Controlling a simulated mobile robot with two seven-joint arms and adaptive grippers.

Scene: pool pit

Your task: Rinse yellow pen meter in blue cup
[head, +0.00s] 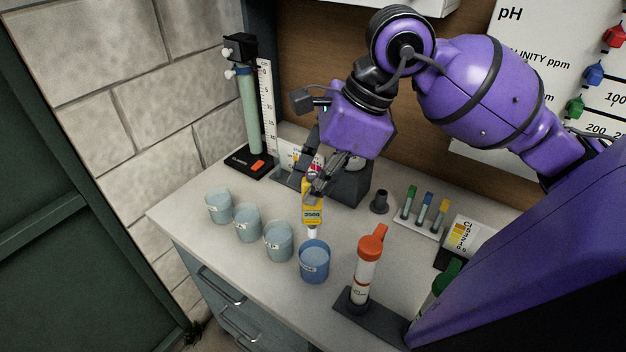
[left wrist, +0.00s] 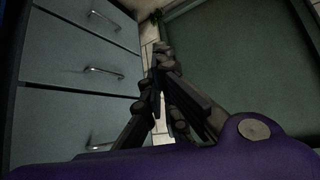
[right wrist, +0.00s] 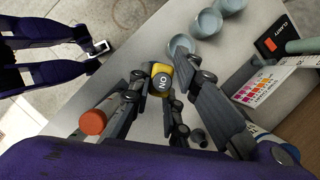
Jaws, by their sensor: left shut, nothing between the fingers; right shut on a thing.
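The yellow pen meter (head: 312,211) hangs roughly upright from my right gripper (head: 319,188), which is shut on its upper part. Its pale lower end is just behind and above the far rim of the blue cup (head: 314,265) in the head view; I cannot tell whether it is over the opening. The blue cup holds liquid and has a label. In the right wrist view, the meter's yellow top with a dark round button (right wrist: 161,83) shows between the fingers. My left gripper (left wrist: 162,62) is shut and empty, low beside the drawers, outside the head view.
Several clear cups (head: 248,222) of liquid stand in a row left of the blue cup. An orange-capped tube (head: 368,265) stands close at right on a dark base. Capped vials (head: 424,208) stand behind it. A green column (head: 250,120) stands at the back left. Drawers (head: 222,305) are below.

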